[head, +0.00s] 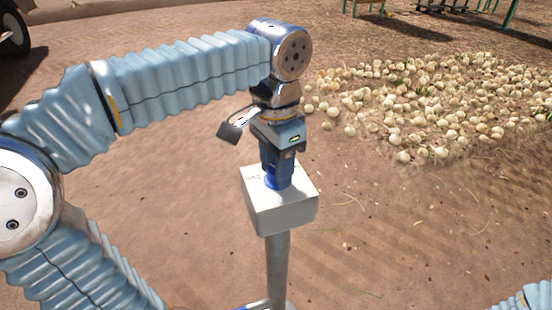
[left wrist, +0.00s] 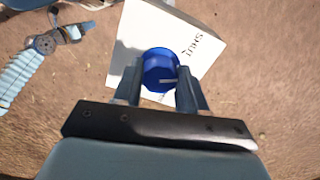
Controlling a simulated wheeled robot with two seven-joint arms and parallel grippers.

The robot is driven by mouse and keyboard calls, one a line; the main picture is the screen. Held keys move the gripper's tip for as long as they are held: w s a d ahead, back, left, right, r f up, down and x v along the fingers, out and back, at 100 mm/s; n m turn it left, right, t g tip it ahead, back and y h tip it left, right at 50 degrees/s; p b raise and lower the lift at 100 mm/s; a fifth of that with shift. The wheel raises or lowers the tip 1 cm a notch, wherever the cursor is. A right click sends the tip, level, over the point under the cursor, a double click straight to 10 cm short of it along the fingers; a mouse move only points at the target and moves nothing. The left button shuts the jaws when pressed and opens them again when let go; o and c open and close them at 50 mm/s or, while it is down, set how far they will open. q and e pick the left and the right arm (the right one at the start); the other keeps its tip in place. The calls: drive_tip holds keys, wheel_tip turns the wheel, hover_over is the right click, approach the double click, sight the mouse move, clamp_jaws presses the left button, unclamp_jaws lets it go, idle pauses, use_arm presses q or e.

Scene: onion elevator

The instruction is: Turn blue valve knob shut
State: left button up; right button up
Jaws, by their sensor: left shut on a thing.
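The blue valve knob (left wrist: 160,68) sits on top of a white box (left wrist: 207,62) in the left wrist view. The word "SHUT" is printed on the box to the right of the knob, and a pale line marks the knob's lower right side. In the head view the white box (head: 283,212) stands on a grey post, and a little of the blue knob (head: 272,182) shows under my gripper. My left gripper (head: 277,176) points down from above. Its two fingers (left wrist: 158,88) are shut on the knob, one on each side.
The grey post (head: 278,265) holds the box above bare brown ground. A wide heap of onions (head: 430,105) lies on the ground at the right. Green metal legs (head: 510,15) stand at the back, and a dark wheel (head: 12,30) shows at the far left.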

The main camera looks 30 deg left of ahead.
use_arm(q)
drive_tip(key=n+p, duration=0.1)
drive_tip(key=n, duration=0.5)
drive_tip(key=shift+n+p, duration=0.3)
idle(0.4)
drive_tip(key=o, duration=1.1)
drive_tip(key=shift+d, duration=0.1)
drive_tip(key=shift+c, duration=0.2)
drive_tip(key=shift+r, duration=0.1)
wheel_tip(320, 180, up, 14)
drive_tip(key=shift+p, duration=0.35)
drive_tip(key=shift+f, duration=0.2)
